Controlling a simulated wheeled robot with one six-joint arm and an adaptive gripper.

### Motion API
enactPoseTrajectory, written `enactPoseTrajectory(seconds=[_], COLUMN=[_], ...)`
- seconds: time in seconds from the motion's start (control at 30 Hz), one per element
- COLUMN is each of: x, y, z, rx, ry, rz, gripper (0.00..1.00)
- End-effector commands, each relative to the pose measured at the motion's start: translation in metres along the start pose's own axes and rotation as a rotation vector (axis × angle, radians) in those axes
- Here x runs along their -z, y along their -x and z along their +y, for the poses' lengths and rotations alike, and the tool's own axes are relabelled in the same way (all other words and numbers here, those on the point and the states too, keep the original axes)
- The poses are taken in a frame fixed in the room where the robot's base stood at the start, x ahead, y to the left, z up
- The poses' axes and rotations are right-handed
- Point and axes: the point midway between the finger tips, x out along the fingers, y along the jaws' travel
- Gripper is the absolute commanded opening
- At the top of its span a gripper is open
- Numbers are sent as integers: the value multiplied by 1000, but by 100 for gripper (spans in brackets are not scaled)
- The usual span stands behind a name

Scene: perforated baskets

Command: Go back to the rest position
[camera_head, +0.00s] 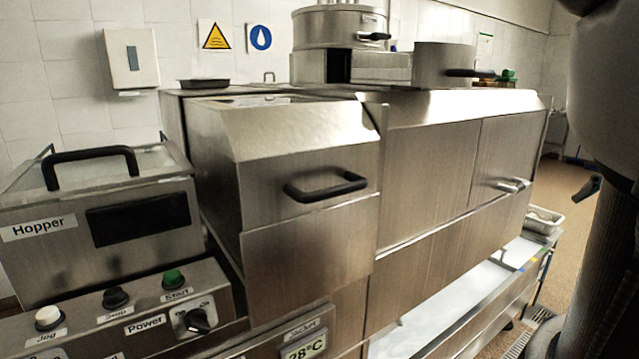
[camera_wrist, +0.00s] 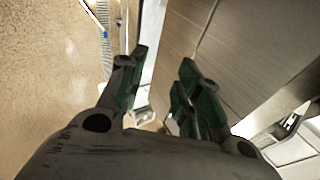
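My gripper (camera_wrist: 163,60) shows in the wrist view with its two green-padded fingers apart and nothing held between them. In the head view my dark arm fills the right edge, and a small dark part of it juts out to the left. A pale basket (camera_head: 543,220) sits at the far right end of the low metal counter in the head view, left of my arm and apart from it. A small pale object (camera_wrist: 141,107) shows beyond the fingers in the wrist view; I cannot tell whether it is the same basket.
A large steel machine (camera_head: 425,165) fills the middle, with a black handle (camera_head: 326,187) jutting out. The hopper (camera_head: 95,225) and a control panel (camera_head: 120,310) stand at the left. Pots (camera_head: 443,66) stand on top. Brown floor (camera_head: 570,195) is open at the right.

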Motion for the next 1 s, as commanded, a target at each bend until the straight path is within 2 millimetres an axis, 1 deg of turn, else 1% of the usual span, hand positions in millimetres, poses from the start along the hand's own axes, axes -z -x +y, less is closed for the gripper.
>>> enactPoseTrajectory(seconds=[0.03, 0.13, 0.2, 0.3, 0.37, 0.47, 0.6, 0.7, 0.8, 1.0], x=[-6, -11, -14, -18, -22, -34, -60, -75, -84, -89], y=[-8, -21, -30, -42, -49, -61, -74, -79, -81, -82], z=[9, 27, 35, 36, 34, 25, 10, -3, -10, -13], rx=[-57, -173, -239, -302, -322, -331, -291, -251, -227, -216], ry=[68, 232, 368, 572, 691, 877, 1063, 1147, 1197, 1220], rz=[-8, -12, -17, -26, -34, -60, -115, -137, -153, -162], gripper=[34, 34, 34, 34, 34, 34, 34, 34, 34, 34])
